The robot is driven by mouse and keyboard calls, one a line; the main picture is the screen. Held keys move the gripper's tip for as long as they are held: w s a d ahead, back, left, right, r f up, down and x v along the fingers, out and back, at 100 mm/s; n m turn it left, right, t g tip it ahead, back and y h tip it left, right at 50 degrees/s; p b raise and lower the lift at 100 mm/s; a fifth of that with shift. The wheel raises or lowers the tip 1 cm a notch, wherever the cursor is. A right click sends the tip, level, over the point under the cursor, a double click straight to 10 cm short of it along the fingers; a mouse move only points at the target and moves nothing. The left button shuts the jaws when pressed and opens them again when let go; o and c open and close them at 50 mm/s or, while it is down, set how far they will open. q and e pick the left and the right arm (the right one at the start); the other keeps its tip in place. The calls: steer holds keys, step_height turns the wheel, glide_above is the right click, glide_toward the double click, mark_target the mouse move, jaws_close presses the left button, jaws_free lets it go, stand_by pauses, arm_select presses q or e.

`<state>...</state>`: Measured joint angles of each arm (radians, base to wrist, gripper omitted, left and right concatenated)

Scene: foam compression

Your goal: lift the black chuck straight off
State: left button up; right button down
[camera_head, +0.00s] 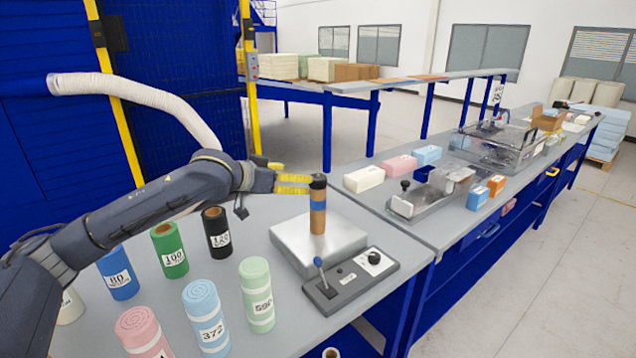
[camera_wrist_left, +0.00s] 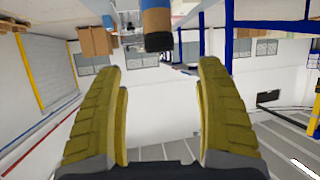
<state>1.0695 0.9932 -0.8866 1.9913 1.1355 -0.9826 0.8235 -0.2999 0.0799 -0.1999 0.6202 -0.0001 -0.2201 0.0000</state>
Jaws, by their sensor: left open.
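The black chuck (camera_head: 318,182) sits on top of an upright brown tube (camera_head: 317,220) with a blue band, standing on a square metal plate (camera_head: 300,246). My left gripper (camera_head: 305,184) reaches in from the left with open yellow fingers at about chuck height, their tips close to its left side. In the left wrist view the chuck (camera_wrist_left: 158,42) hangs upside down at the top middle. It lies just past the line of the fingertips, and the space between the open fingers (camera_wrist_left: 160,75) is empty. I cannot tell whether anything touches. My right gripper is not in view.
A control box (camera_head: 350,280) with a lever stands in front of the plate. Several coloured rolls stand on the left, including a black one (camera_head: 217,230) and a green one (camera_head: 256,293). A metal tray fixture (camera_head: 430,195) and foam blocks lie on the right bench.

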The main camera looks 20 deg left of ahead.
mark_target(315, 178)
arm_select(q)
steer(key=shift+x, duration=5.5)
steer(key=shift+r, duration=0.1)
steer(key=shift+c, duration=0.3)
steer(key=c, duration=1.3)
